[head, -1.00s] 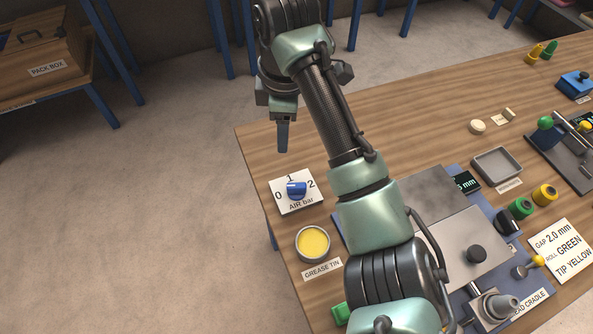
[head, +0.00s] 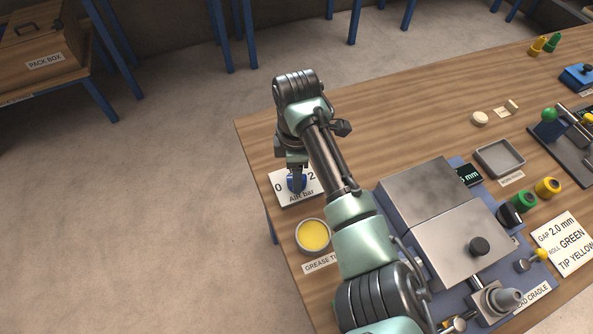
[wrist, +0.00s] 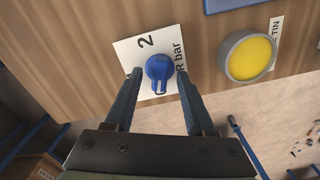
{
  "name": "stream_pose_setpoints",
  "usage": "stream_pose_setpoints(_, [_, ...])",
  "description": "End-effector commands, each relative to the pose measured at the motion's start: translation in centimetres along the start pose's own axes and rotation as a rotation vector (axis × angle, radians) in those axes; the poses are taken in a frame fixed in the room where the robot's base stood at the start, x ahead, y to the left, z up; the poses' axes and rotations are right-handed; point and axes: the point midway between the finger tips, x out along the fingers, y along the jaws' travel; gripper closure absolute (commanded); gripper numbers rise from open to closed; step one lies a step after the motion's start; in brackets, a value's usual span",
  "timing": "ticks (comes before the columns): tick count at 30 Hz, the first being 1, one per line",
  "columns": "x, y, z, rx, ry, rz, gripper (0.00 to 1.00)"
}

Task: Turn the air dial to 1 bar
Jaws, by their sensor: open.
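The air dial is a blue knob on a white card marked 0, 1, 2 and "AIR bar". In the head view the knob (head: 297,182) is partly covered by my gripper (head: 298,178), and the 1 is hidden. In the wrist view the knob (wrist: 159,67) sits between the two fingertips of my gripper (wrist: 159,76). The fingers are open, one on each side of the knob, with a gap visible on both sides. The knob's narrow grip points down in the wrist view, away from the 2 and over the spot where the 0 lies.
A grease tin (head: 313,236) with yellow contents stands close beside the card; it also shows in the wrist view (wrist: 249,57). The table's edge (head: 254,180) is just left of the card. A metal-topped machine (head: 430,195) stands to the right. Bare wood lies behind the dial.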

Motion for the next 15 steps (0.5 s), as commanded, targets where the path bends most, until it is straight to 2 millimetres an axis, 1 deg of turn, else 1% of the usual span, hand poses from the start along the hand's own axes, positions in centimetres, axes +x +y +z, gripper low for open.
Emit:
stream_pose_setpoints(3, [0.39, -0.02, 0.00, 0.000, 0.000, 0.000, 0.45])
stream_pose_setpoints(9, [0.40, -0.01, -0.01, 0.000, 0.000, 0.000, 0.45])
stream_pose_setpoints(10, [0.40, -0.01, -0.02, 0.000, 0.000, 0.000, 0.47])
stream_pose_setpoints(14, [0.38, 0.00, -0.02, 0.000, 0.000, 0.000, 0.70])
stream_pose_setpoints(15, [0.37, 0.00, -0.02, 0.000, 0.000, 0.000, 0.77])
